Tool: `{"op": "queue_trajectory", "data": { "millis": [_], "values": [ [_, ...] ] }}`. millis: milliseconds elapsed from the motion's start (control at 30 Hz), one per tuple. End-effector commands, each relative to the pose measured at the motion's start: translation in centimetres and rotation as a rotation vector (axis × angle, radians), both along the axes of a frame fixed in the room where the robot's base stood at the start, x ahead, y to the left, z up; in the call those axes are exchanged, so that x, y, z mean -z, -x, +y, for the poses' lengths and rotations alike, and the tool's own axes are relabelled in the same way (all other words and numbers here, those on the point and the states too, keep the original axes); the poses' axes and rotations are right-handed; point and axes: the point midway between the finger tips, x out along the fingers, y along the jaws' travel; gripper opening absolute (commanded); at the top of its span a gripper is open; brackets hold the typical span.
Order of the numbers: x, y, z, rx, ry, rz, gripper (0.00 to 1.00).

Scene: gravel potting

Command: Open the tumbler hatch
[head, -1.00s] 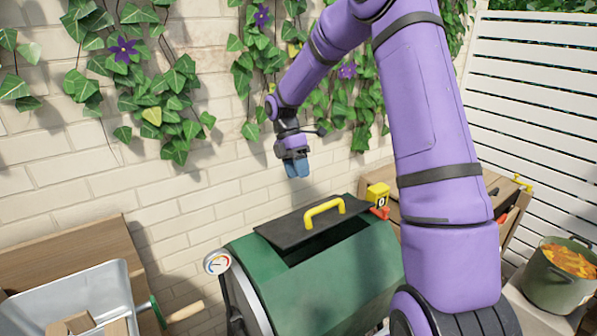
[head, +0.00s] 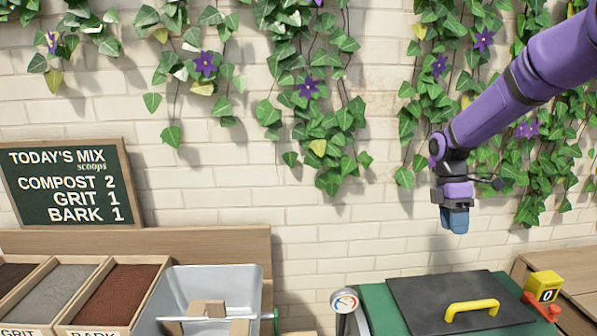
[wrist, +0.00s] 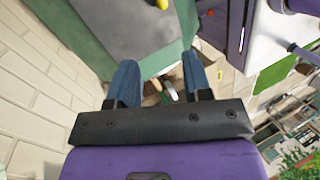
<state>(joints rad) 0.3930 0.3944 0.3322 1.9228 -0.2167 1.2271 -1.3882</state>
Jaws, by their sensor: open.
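The tumbler (head: 378,305) is a green drum at the lower right of the head view, cut off by the bottom edge. Its hatch (head: 420,292) is a dark flat panel with a yellow handle (head: 472,309). The drum mouth in front of the panel lies outside the head view now; a second ago a dark gap showed there. In the wrist view the hatch (wrist: 130,25) looks grey, with the handle (wrist: 161,3) at the top edge. My gripper (head: 455,222) is open and empty, above and behind the hatch near the wall, apart from the handle. Its blue fingers (wrist: 157,75) are spread.
A gauge (head: 344,300) stands left of the drum, and a yellow counter (head: 544,286) with a red lever (head: 541,306) is at its right. A metal tray (head: 220,280) and bins (head: 112,295) stand left, under a recipe board (head: 68,185). Ivy hangs on the brick wall.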

Motion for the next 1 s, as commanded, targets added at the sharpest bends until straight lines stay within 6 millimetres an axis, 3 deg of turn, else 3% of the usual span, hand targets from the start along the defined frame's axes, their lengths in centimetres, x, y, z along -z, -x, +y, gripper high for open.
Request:
{"op": "queue_trajectory", "data": {
  "millis": [200, 500, 700, 1000],
  "values": [
    [-5.4, 3.7, 2.1, 0.202, 0.112, -0.142, 0.45],
    [-10.9, 9.5, 4.5, 0.509, 0.188, -0.343, 0.45],
    [-13.5, 13.9, 5.7, 0.726, 0.186, -0.472, 0.45],
    [-15.7, 20.5, 7.1, 1.059, 0.103, -0.632, 0.45]
  ]
}}
